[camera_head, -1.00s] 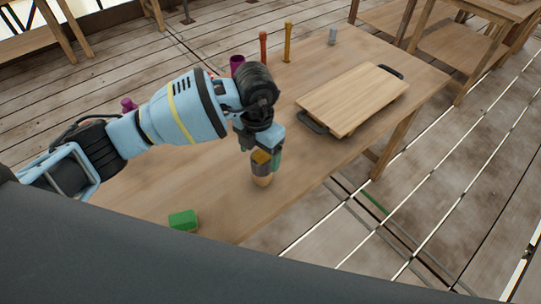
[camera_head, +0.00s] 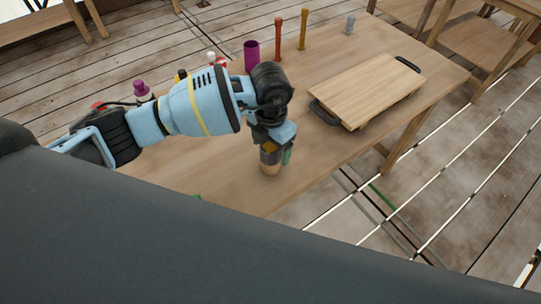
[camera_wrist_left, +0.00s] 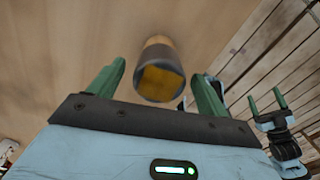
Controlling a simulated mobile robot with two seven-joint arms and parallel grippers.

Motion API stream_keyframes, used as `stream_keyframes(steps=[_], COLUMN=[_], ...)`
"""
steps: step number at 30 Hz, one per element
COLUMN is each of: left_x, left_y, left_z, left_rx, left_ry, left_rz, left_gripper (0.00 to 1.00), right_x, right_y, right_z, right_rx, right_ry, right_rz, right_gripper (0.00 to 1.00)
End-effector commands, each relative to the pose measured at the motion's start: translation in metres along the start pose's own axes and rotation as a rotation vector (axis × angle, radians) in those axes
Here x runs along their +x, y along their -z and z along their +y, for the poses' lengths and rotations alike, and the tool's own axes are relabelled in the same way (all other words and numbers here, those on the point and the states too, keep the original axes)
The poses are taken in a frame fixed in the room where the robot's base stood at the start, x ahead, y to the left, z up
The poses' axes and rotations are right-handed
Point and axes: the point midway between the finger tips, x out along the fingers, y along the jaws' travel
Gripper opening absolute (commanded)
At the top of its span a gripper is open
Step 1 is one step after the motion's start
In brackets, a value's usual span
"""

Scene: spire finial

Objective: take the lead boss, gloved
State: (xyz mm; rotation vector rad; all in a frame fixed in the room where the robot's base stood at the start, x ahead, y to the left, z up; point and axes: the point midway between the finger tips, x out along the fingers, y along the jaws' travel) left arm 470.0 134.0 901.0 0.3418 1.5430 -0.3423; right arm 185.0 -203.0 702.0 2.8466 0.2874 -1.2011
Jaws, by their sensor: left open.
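A short cylinder (camera_head: 270,168) stands upright near the table's front edge, with a pale wooden lower part, a grey band and a yellow-orange top. I cannot tell for sure that it is the lead boss. My left gripper (camera_head: 277,153) is open above it. In the left wrist view the cylinder (camera_wrist_left: 160,78) shows between the spread green fingers of the left gripper (camera_wrist_left: 160,72), apart from both. My right gripper (camera_wrist_left: 266,98) shows at the right of that view, its fingers apart and empty.
The wooden table (camera_head: 215,180) holds a board with dark handles (camera_head: 368,90), a purple cup (camera_head: 251,56), orange (camera_head: 279,34) and yellow (camera_head: 303,30) posts, a small grey cylinder (camera_head: 350,24) and a purple-topped item (camera_head: 141,90). A green block (camera_head: 196,196) is mostly hidden.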

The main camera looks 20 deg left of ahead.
Motion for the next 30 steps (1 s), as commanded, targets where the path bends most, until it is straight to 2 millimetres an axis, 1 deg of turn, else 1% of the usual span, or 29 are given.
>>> stream_keyframes(steps=[4, 6, 8, 11, 15, 16, 27, 28, 30], left_x=[0.021, 0.032, 0.038, 0.042, 0.041, 0.041, 0.041, 0.04, 0.04], left_y=[0.003, 0.003, 0.002, 0.002, 0.002, 0.002, 0.002, 0.002, 0.002], left_z=[0.0, 0.0, 0.0, 0.001, 0.001, 0.001, 0.001, 0.001, 0.001], left_rx=[-0.001, 0.0, 0.0, 0.0, 0.0, 0.0, 0.0, 0.0, 0.0], left_ry=[0.0, 0.001, 0.0, -0.001, -0.001, -0.001, -0.001, -0.001, -0.001], left_rz=[0.003, 0.003, 0.002, 0.001, 0.0, 0.0, 0.0, -0.001, -0.001], left_gripper=[0.77, 0.77, 0.77, 0.77, 0.77, 0.76, 0.28, 0.26, 0.26], right_x=[0.0, 0.001, 0.001, 0.001, 0.001, 0.001, 0.001, 0.001, 0.001], right_y=[0.004, 0.003, 0.002, 0.002, 0.002, 0.002, 0.002, 0.002, 0.002], right_z=[-0.001, -0.001, -0.001, -0.001, -0.001, -0.001, 0.001, 0.001, 0.002], right_rx=[0.003, 0.004, 0.005, 0.005, 0.004, 0.004, -0.003, -0.004, -0.006], right_ry=[-0.001, -0.001, -0.001, -0.001, -0.001, -0.001, -0.001, -0.001, 0.0], right_rz=[0.008, 0.005, 0.005, 0.004, 0.005, 0.005, 0.004, 0.004, 0.003], right_gripper=[0.77, 0.77, 0.77, 0.77, 0.77, 0.77, 0.77, 0.77, 0.77])
